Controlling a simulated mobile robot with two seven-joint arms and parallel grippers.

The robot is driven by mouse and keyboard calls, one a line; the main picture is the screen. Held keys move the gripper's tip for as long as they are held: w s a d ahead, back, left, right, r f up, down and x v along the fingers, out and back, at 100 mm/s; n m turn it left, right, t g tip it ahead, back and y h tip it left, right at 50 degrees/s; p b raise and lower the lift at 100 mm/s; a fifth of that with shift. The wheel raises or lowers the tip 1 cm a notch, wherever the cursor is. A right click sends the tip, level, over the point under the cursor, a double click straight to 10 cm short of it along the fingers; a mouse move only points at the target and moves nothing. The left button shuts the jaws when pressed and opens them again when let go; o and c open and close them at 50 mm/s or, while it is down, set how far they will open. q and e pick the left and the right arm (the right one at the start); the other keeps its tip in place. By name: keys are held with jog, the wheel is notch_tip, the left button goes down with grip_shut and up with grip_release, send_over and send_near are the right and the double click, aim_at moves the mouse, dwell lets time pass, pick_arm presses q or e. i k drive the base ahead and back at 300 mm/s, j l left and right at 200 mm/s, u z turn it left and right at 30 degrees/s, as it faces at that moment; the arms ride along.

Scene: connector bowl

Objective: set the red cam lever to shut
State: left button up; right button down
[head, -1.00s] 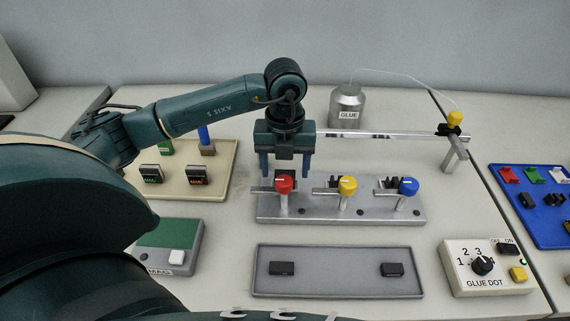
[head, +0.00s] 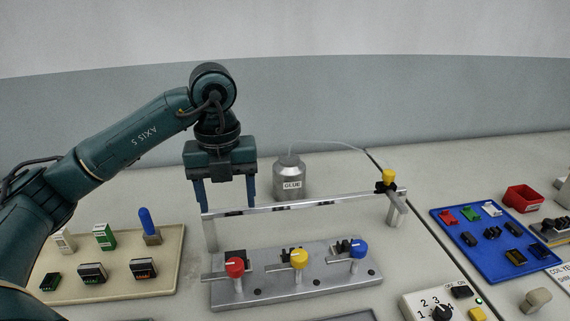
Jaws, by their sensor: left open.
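The red cam lever (head: 235,267) is the leftmost of three coloured knobs on a grey metal fixture (head: 300,286). It has a pale mark on its top, and a thin grey bar sticks out to its left. I cannot tell its setting from here. The yellow knob (head: 298,258) and the blue knob (head: 359,248) stand to its right. My left gripper (head: 227,195) is open and empty, fingers pointing down. It hangs above and behind the red lever, apart from it. My right gripper is not in view.
A metal rail (head: 300,204) on posts spans behind the fixture. A beige tray (head: 108,291) of connectors is at left.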

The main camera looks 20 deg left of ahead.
aim_at(224, 278)
jog(key=k, duration=1)
